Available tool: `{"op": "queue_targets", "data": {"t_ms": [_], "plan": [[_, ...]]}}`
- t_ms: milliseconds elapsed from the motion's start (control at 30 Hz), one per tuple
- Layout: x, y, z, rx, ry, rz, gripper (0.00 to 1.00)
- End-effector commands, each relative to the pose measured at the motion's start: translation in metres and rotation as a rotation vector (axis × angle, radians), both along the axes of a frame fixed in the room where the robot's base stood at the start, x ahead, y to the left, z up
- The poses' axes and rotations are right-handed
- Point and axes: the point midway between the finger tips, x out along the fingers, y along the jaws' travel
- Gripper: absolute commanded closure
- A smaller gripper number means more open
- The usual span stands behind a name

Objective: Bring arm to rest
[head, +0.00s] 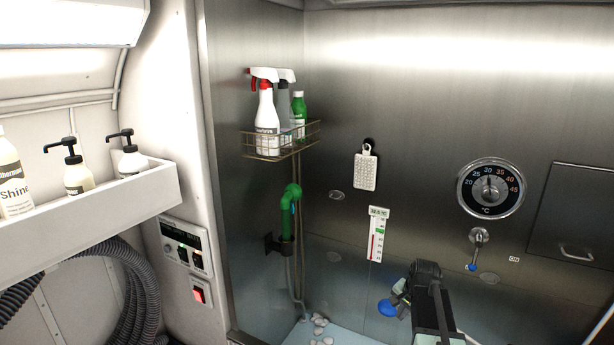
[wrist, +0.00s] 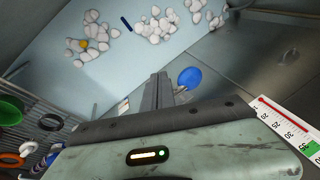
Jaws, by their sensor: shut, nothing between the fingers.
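My arm (head: 428,290) rises from the bottom edge of the head view, right of centre, in front of the steel back wall. In the wrist view my gripper (wrist: 160,80) has its dark fingers together, with nothing between them. A round blue disc (wrist: 190,77) on a short metal stem shows just right of the fingertips. A blue disc (head: 387,308) also shows left of my arm in the head view. I cannot tell whether the fingers touch it. The fingertips are hard to make out in the head view.
The back wall carries a thermometer strip (head: 378,234), a dial (head: 490,188), and a small lever (head: 478,240). A wire basket (head: 270,141) holds spray bottles, left of centre. A green pipe (head: 288,222) stands below it. Pale stones (wrist: 152,25) lie on the light-blue floor (wrist: 120,55).

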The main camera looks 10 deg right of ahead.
Motion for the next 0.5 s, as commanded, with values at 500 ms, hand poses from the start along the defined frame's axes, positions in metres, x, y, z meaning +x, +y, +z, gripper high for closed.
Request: {"op": "queue_targets", "data": {"t_ms": [500], "plan": [[-0.146, 0.243, -0.063, -0.158, 0.292, 0.897, 1.0]]}}
